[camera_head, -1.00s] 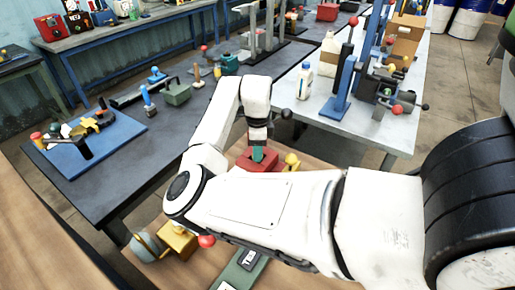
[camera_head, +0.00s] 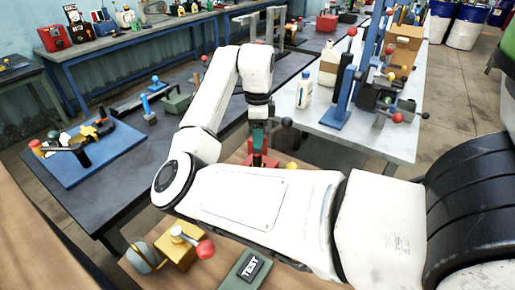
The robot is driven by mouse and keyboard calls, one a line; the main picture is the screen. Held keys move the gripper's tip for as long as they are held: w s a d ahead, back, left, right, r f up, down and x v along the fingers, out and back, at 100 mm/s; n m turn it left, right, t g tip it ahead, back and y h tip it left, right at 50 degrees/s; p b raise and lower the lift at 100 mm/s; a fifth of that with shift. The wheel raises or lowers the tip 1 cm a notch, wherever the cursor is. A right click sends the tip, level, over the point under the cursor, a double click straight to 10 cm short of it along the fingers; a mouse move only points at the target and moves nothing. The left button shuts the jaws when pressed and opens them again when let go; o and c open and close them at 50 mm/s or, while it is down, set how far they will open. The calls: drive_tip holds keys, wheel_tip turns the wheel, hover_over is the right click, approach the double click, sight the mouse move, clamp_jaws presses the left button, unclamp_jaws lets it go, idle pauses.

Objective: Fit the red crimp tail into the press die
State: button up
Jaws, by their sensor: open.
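My gripper (camera_head: 258,148) is small in the picture and points down at the near wooden bench, beyond my forearm. It is open. A dark teal part shows at its fingers; I cannot tell whether it belongs to the gripper or is a separate piece. A red block (camera_head: 262,161) lies directly below and around the fingertips, partly hidden by my forearm; contact cannot be told. A yellow knob (camera_head: 292,165) shows just right of it. I cannot clearly pick out the crimp tail or the press die.
On the wooden bench, a gold block with a red knob (camera_head: 178,249) and a green TEST plate (camera_head: 247,271) stand near my forearm. A blue lever press (camera_head: 342,105) and a white bottle (camera_head: 304,88) stand on the right table. A blue board (camera_head: 105,160) lies left.

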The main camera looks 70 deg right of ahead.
drive_tip(key=shift+r, duration=1.35)
drive_tip(key=shift+s+f, duration=0.1)
drive_tip(key=shift+s, duration=0.05)
